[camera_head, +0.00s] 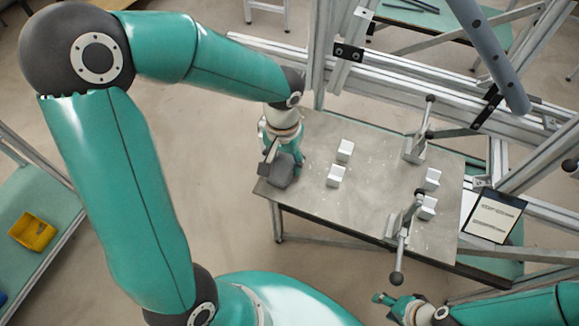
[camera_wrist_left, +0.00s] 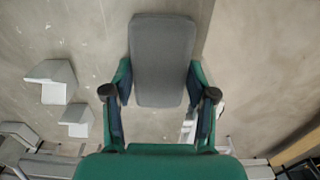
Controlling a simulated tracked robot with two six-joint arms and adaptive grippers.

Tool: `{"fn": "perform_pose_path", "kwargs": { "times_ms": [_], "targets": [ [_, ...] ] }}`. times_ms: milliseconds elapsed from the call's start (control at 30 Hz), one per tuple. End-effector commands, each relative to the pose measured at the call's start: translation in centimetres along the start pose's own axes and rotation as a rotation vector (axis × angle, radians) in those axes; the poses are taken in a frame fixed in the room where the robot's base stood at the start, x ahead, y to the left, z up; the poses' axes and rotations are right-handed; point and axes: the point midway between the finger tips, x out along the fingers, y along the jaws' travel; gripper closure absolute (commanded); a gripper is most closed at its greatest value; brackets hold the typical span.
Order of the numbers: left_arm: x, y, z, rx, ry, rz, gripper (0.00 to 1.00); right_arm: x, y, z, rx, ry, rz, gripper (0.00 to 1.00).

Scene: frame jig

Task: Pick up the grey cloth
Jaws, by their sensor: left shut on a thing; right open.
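The grey cloth (camera_head: 282,174) shows as a dark grey padded block at the left end of the metal table. In the left wrist view the cloth (camera_wrist_left: 162,50) is a rounded grey slab between the two fingers. My left gripper (camera_head: 284,158) is shut on it, with a finger at each side (camera_wrist_left: 160,93). I cannot tell whether the cloth's underside touches the table. My right gripper (camera_head: 384,304) is open and empty, low in the head view, in front of the table's near edge.
The metal table (camera_head: 300,200) carries several small white blocks (camera_head: 345,150) and two upright clamps (camera_head: 413,150). Aluminium rails (camera_head: 400,95) run behind it. A clipboard (camera_head: 494,216) lies at the right.

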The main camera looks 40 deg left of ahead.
Motion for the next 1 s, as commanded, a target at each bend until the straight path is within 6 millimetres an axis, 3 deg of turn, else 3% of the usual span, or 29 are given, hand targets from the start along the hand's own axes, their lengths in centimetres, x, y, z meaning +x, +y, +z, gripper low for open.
{"fn": "perform_pose_path", "kwargs": {
  "times_ms": [367, 567, 767, 1000],
  "targets": [
    [-0.3, 0.0, -0.1, 0.000, 0.001, 0.000, 0.73, 0.0, 0.0, 0.0, 0.000, 0.000, 0.000, 0.49],
    [-1.7, 0.1, -0.1, 0.000, 0.005, 0.001, 0.73, 0.1, 0.0, 0.0, 0.000, 0.000, 0.000, 0.49],
    [-5.3, 0.1, -0.2, 0.001, 0.008, 0.001, 0.73, 0.2, 0.1, 0.0, 0.000, 0.000, 0.000, 0.49],
    [-12.0, 0.1, -0.1, 0.003, 0.008, 0.003, 0.73, 0.4, 0.1, 0.0, 0.000, 0.000, 0.000, 0.49]
  ]
}}
